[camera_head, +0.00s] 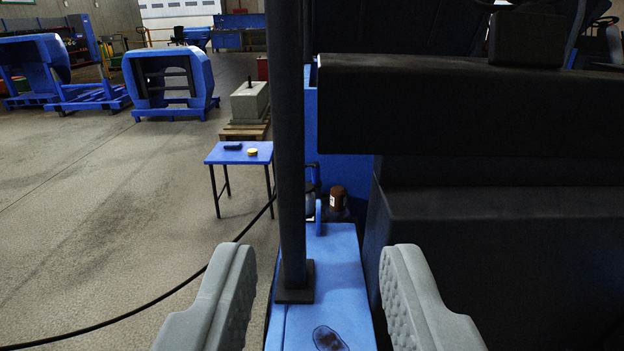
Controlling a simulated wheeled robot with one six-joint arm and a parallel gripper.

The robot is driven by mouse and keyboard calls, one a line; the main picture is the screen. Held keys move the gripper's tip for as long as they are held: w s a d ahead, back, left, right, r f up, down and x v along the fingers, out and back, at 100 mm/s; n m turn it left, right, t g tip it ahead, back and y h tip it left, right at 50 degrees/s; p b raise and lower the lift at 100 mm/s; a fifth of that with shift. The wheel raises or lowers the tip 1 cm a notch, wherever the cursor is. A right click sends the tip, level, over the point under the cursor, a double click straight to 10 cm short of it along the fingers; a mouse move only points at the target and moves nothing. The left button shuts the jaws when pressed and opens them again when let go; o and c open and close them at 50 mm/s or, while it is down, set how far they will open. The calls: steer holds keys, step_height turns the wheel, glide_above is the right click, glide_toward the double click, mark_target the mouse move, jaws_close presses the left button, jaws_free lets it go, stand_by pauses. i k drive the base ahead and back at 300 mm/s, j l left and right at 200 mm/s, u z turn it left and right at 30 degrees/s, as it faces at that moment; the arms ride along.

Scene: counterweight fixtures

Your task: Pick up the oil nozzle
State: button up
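My gripper (318,262) is open, its two grey padded fingers wide apart at the bottom of the view, with nothing between the pads. I cannot make out the oil nozzle for certain. A black hose (190,285) runs over the floor from the lower left up towards a dark curved part (312,180) beside the black post; that part is mostly hidden by the post, so I cannot tell whether it is the nozzle. A brown-topped cylinder (338,198) stands just right of it, beyond my fingertips.
A black post (287,130) rises from a blue surface (338,265) with a dark oval (329,338) on it. Large black machinery (490,110) fills the right. A small blue table (222,153) holds a dark item (233,147) and yellow disc (252,152). Left floor is mostly open.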

mark_target(316, 169)
steer(key=i+j, duration=0.1)
steer(key=j, duration=0.25)
steer(key=i+j+z, duration=0.1)
steer(key=j, duration=0.25)
steer(key=i+j, duration=0.15)
steer(key=j, duration=0.2)
steer(key=i+j, duration=0.1)
steer(key=j, duration=0.25)
steer(key=i+j+z, duration=0.45)
steer(key=i+j, duration=1.15)
steer(key=i, duration=0.2)
steer(key=i+j+z, duration=0.1)
steer(key=i, duration=0.25)
